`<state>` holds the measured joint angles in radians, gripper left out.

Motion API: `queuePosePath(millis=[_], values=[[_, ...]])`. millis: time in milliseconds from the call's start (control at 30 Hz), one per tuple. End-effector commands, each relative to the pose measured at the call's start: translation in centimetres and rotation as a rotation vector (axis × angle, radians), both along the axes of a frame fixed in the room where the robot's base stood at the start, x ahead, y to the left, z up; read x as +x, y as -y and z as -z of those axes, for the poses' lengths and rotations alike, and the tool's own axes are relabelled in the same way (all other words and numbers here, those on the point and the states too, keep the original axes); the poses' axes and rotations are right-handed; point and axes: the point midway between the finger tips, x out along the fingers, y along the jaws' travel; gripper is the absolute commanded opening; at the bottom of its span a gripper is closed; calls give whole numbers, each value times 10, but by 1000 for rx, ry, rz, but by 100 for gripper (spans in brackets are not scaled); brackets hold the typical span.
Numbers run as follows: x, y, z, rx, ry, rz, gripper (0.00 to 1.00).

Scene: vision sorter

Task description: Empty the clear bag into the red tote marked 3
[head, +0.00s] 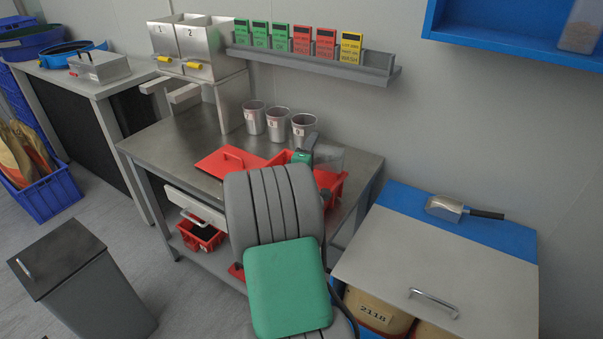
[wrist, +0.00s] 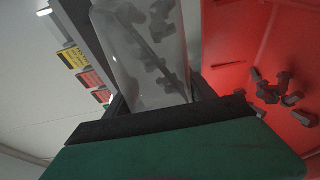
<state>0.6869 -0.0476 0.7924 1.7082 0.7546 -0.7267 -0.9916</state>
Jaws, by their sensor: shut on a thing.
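My gripper (head: 308,152) is shut on the clear bag (head: 328,158) above the worktable. In the wrist view the clear bag (wrist: 145,55) lies between my fingers (wrist: 160,100), tilted, with several dark grey pieces inside. A red tote (head: 328,186) stands below the bag on the table's right part, partly hidden by my arm; no number on it can be read. In the wrist view the red tote's inside (wrist: 232,60) fills the right side. Several dark pieces (wrist: 278,92) lie loose in it.
A rack of coloured cards (head: 312,62) hangs on the wall. A scoop (head: 446,208) lies on the blue-and-grey bin at right.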

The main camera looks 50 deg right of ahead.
Motion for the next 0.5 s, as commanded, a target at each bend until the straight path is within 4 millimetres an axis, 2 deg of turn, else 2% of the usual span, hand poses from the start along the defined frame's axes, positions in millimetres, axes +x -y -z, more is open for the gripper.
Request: queuePosePath(millis=[500], values=[[2,-1,-2,-21,-53,0,8]])
